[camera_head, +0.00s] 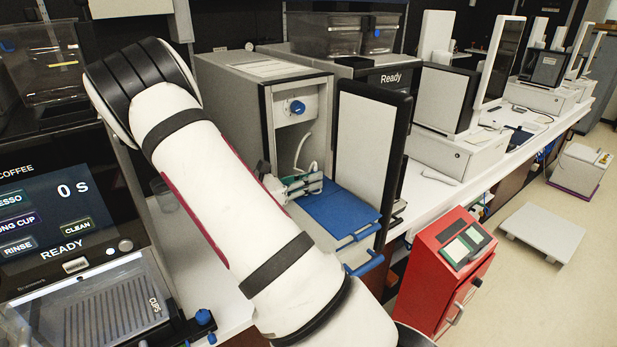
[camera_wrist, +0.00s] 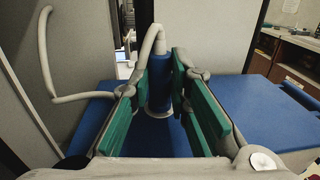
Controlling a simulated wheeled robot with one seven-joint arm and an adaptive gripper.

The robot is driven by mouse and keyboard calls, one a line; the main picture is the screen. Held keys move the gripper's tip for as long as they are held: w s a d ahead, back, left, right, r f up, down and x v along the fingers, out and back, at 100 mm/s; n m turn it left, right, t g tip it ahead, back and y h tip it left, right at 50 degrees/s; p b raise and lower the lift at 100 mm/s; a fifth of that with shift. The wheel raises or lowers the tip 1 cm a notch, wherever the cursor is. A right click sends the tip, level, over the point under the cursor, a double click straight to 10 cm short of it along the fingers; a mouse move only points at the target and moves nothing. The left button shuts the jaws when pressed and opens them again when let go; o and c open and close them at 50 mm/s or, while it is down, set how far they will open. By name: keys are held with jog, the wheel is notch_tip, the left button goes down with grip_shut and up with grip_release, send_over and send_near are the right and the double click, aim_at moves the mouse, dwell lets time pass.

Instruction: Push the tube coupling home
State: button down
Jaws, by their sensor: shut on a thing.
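The tube coupling (camera_wrist: 158,84) is a blue cylinder with a pale bent tube (camera_wrist: 131,38) rising from its top. My gripper (camera_wrist: 163,88) is shut on it, the green pads on either side. It stands roughly upright over the blue tray (camera_wrist: 258,104). A pale ring (camera_wrist: 159,113) shows at its lower end; I cannot tell how far the coupling is seated. The coupling is too small and covered to make out there.
The machine's open door (camera_head: 365,150) stands right of my gripper. A blue knob (camera_head: 298,107) is on the panel above. A pale bent rod (camera_wrist: 48,62) is on the left in the wrist view.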

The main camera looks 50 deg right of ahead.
jog(key=shift+f, duration=0.15)
jog(key=c, duration=1.4)
grip_release()
jog(key=shift+c, duration=0.2)
jog(key=shift+a, duration=0.1)
jog(key=v, duration=0.7)
jog(key=shift+a, duration=0.15)
jog(key=shift+w, duration=0.1)
